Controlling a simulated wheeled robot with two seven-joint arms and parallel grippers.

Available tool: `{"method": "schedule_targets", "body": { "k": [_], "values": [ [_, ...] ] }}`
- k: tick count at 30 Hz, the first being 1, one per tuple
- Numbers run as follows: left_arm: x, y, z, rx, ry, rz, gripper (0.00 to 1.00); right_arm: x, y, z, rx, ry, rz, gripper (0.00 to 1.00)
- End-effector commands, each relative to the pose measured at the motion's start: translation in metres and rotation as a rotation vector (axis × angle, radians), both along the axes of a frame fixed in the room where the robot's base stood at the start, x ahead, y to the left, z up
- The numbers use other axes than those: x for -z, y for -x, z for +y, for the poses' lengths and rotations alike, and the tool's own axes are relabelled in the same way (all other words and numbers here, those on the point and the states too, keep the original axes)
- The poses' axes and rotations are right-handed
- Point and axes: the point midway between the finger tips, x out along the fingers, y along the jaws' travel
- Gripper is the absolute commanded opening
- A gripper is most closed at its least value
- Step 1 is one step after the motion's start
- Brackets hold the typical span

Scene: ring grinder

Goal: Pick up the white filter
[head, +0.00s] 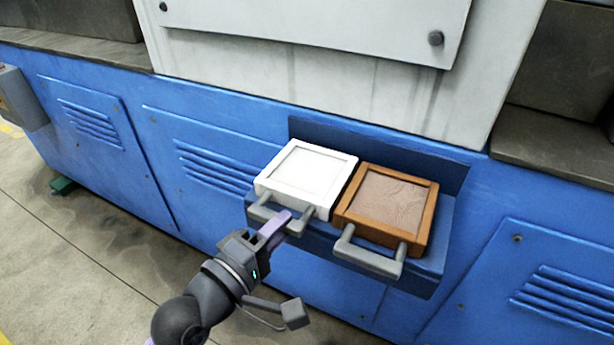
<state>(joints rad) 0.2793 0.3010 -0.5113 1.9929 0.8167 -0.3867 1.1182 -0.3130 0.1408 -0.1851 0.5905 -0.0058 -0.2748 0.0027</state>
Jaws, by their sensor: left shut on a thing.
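The white filter (306,171) is a square framed panel with a grey handle (262,213) on its front side. It sits on a blue shelf (428,275) fixed to the machine, on the left half. The fingers hide part of the handle. The filter looks level and still rests on or very close to the shelf. My right gripper is not in view.
A brown filter (392,198) with an orange-brown frame and its own grey handle (368,258) sits close to the right of the white one. The blue machine wall (110,150) rises behind the shelf. The floor (60,260) at lower left is clear.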

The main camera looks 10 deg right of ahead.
Motion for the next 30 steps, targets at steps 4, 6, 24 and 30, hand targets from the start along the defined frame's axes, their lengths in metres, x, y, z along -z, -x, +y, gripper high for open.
{"method": "schedule_targets", "body": {
  "k": [4,6,24,30],
  "values": [
    [0.0009,0.0001,0.0001,0.000,-0.002,0.002,0.00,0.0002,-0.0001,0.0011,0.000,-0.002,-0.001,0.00],
    [0.0010,0.0001,0.0001,0.000,-0.002,0.002,0.00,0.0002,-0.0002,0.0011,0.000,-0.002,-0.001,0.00],
    [0.0014,0.0001,0.0002,0.000,-0.003,0.003,0.00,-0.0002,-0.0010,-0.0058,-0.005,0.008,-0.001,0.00],
    [0.0007,-0.0001,0.0002,0.000,-0.001,0.001,0.00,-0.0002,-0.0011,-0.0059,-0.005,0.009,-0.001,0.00]
  ]
}}
